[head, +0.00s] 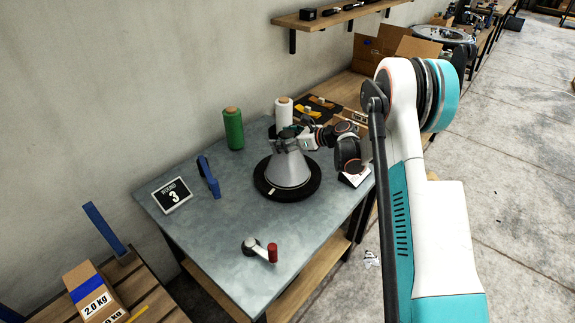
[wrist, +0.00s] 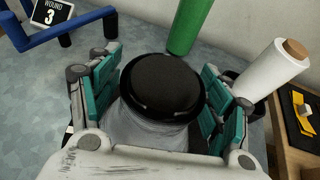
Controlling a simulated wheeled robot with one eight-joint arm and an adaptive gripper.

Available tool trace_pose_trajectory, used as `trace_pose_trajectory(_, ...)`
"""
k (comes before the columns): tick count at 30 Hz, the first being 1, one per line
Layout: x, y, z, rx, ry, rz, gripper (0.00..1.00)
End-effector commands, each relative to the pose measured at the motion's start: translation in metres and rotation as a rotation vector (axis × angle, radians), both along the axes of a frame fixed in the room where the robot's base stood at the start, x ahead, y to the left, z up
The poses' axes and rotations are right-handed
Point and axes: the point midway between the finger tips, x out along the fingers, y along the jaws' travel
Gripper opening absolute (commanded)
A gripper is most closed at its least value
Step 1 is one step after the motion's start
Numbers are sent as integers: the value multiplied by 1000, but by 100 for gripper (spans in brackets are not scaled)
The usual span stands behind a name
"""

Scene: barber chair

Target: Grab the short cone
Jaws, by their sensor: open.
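A short grey cone (head: 288,168) stands upright on a round black base (head: 268,189) on the metal-topped table. In the wrist view the cone's grey side (wrist: 140,135) and its rounded black top (wrist: 163,84) lie between my fingers. My gripper (head: 287,138) is at the top of the cone, and in the wrist view its teal-padded fingers (wrist: 162,70) are open on either side of the black top. Small gaps seem to show beside the top; whether a finger touches the cone is hard to tell. My gripper hides part of the cone's top in the head view.
A green spool (head: 233,128) and a white spool (head: 284,112) stand behind the cone. A red-ended handle (head: 272,252) lies in front. The table (head: 225,225) is bare between them.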

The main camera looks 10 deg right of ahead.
Motion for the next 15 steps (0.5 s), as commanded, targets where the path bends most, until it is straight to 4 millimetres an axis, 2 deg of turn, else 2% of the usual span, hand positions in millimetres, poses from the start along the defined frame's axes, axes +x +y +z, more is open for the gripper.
trace_pose_trajectory(4, 12, 14, -10, 1, 1, 2, 71)
trace_pose_trajectory(11, 14, 16, -9, 0, 0, 0, 71)
trace_pose_trajectory(12, 14, 16, -9, 0, 0, 0, 67)
trace_pose_trajectory(15, 14, 15, -9, 0, 0, 0, 44)
